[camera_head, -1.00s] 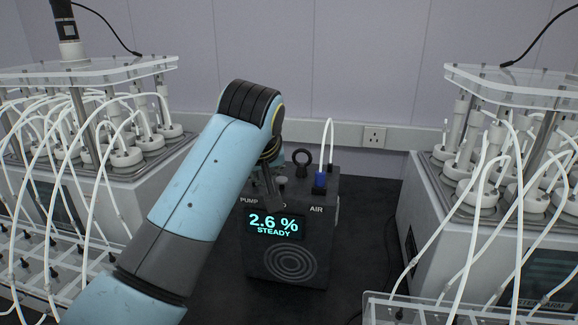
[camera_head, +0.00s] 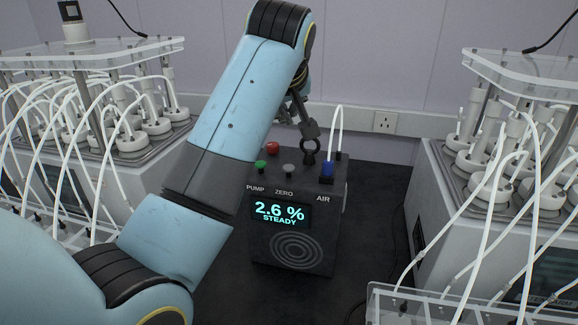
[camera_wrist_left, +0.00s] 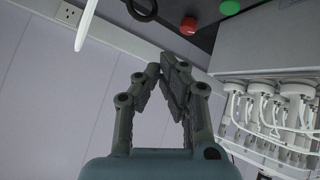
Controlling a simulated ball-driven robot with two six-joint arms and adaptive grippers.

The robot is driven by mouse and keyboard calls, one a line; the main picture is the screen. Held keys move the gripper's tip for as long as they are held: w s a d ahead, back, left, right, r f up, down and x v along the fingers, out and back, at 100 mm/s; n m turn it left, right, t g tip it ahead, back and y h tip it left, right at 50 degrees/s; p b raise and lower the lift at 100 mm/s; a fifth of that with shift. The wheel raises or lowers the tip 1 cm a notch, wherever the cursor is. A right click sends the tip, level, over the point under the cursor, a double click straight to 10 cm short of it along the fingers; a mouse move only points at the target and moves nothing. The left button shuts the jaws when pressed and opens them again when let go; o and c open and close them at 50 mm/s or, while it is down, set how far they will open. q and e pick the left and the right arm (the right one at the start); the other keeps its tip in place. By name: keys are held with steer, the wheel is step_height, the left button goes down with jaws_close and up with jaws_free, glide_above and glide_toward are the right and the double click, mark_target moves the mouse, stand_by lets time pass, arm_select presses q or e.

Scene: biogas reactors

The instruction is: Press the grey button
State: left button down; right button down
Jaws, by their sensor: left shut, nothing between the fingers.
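The grey button (camera_head: 289,170) is on top of a black box (camera_head: 331,215), above the word ZERO, in the head view. A green button (camera_head: 260,167) is to its left above PUMP, and a red button (camera_head: 272,148) is behind. The display (camera_head: 279,213) reads 2.6 % STEADY. My left gripper (camera_head: 311,131) is above the back of the box, close to its black ring (camera_head: 310,150) in the picture, apart from the grey button. In the left wrist view the gripper (camera_wrist_left: 172,60) is shut and empty; red (camera_wrist_left: 188,26) and green (camera_wrist_left: 230,7) buttons show. The grey button is out of that view.
Reactor units with many white tubes stand left (camera_head: 130,160) and right (camera_head: 440,190). A clear rack (camera_head: 385,300) is at the front right. The wall is behind.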

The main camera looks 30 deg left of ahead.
arm_select(q)
steer(key=b, duration=0.5)
glide_above(289, 167)
step_height(289, 167, down, 7)
steer(key=shift+r, duration=0.15)
steer(key=shift+f, duration=0.7)
steer(key=shift+w, duration=0.1)
steer(key=shift+f, duration=0.1)
steer(key=shift+f, duration=0.35)
